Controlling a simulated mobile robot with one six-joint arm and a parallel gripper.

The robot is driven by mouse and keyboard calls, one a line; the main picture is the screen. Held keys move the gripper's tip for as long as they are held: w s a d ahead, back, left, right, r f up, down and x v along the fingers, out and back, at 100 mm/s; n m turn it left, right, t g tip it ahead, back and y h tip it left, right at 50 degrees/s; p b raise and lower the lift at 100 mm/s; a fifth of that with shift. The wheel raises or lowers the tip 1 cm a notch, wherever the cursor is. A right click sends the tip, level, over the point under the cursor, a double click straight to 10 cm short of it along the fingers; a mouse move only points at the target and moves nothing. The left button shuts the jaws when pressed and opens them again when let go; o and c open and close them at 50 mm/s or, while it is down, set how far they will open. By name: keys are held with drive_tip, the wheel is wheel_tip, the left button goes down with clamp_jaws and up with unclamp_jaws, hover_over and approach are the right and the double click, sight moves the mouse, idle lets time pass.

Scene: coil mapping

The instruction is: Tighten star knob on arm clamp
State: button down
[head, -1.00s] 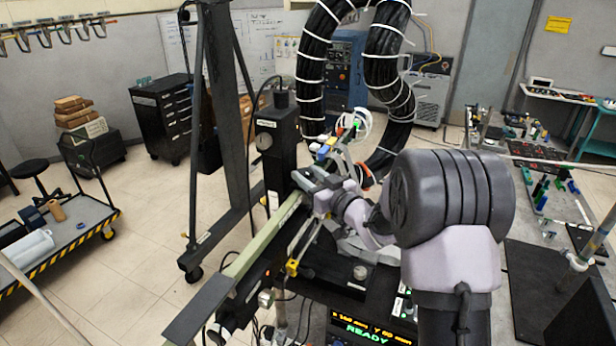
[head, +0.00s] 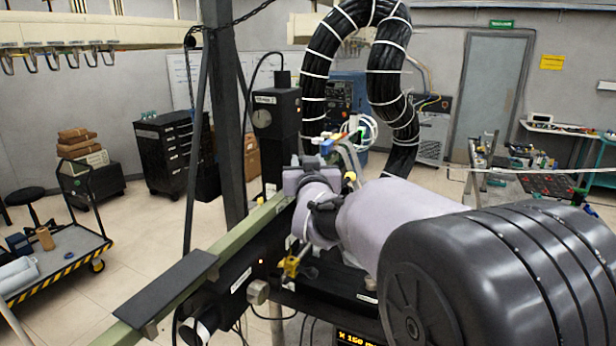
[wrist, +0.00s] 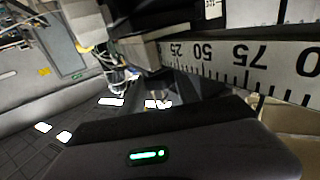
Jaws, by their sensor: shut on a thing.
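My gripper (head: 300,180) is at the arm clamp by the pale green rail (head: 190,285), just in front of the black upright post (head: 277,140). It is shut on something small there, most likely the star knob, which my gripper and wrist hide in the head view. In the wrist view the dark gripper body (wrist: 170,145) with a green light fills the bottom. The knob cannot be made out there either. A white scale (wrist: 235,60) marked 25, 50 and 75 runs across the upper right of the wrist view.
A yellow clamp piece (head: 291,266) and a grey round knob (head: 258,292) sit below the rail. A thick black cable loop (head: 316,85) hangs behind my gripper. A cart (head: 60,262) stands at the left, with open floor between it and the rail.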

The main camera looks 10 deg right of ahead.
idle(0.5)
drive_tip(key=c, duration=0.9)
unclamp_jaws()
drive_tip(key=s, duration=0.5)
drive_tip(key=s+a+b, duration=0.1)
drive_tip(key=s, duration=0.5)
drive_tip(key=s+a, duration=0.1)
drive_tip(key=s, duration=0.5)
drive_tip(key=shift+s+a, duration=0.15)
